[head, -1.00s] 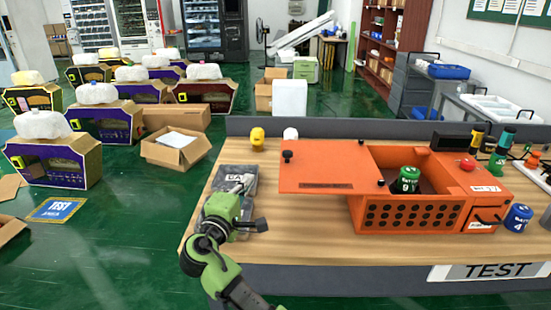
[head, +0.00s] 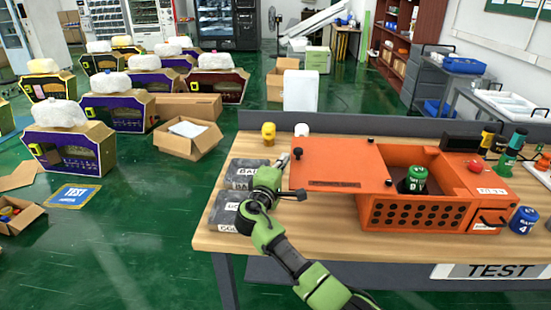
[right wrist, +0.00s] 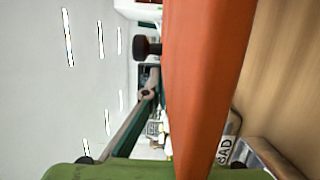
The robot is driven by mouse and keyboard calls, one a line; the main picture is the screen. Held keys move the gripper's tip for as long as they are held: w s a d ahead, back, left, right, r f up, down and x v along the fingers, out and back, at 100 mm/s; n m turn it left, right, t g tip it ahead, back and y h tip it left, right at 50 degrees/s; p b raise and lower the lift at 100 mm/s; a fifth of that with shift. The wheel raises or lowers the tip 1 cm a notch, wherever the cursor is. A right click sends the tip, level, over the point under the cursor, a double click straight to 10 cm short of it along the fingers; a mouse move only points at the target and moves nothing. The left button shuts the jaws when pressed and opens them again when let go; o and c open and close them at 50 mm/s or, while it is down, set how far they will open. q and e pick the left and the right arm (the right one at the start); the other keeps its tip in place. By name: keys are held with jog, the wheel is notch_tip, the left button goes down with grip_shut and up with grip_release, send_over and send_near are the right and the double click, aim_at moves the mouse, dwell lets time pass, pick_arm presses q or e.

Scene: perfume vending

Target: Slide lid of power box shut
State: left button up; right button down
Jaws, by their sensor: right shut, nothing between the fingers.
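The orange power box (head: 417,213) stands on the wooden table with its top partly open. Its flat orange lid (head: 338,163) sticks out far to the left of the box and has small black knobs. A green battery (head: 416,179) shows upright in the opening. My right gripper (head: 284,160) is shut and empty, its tip close to the lid's left edge; I cannot tell whether it touches. In the right wrist view the lid (right wrist: 197,80) fills the middle as an orange slab, with a black knob (right wrist: 147,48) beside it. My left gripper is not in view.
Dark labelled packs (head: 245,176) lie by my right arm at the table's left. A yellow object (head: 268,133) and a white one (head: 301,130) stand behind the lid. A blue battery (head: 523,219) stands right of the box. A low grey partition (head: 340,124) edges the table's back.

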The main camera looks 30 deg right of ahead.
aim_at(343, 163)
dwell(0.3)
jog(key=s+d+p, duration=0.1)
jog(key=s+d, duration=0.2)
jog(key=d, duration=0.2)
jog(key=s+d+p, duration=0.1)
jog(key=s+d, duration=0.2)
jog(key=d, duration=0.2)
jog(key=s+d, duration=0.3)
jog(key=d, duration=0.2)
jog(key=shift+s+d+p, duration=0.1)
jog(key=shift+s+p, duration=0.05)
jog(key=shift+p, duration=0.25)
jog(key=shift+f, duration=0.1)
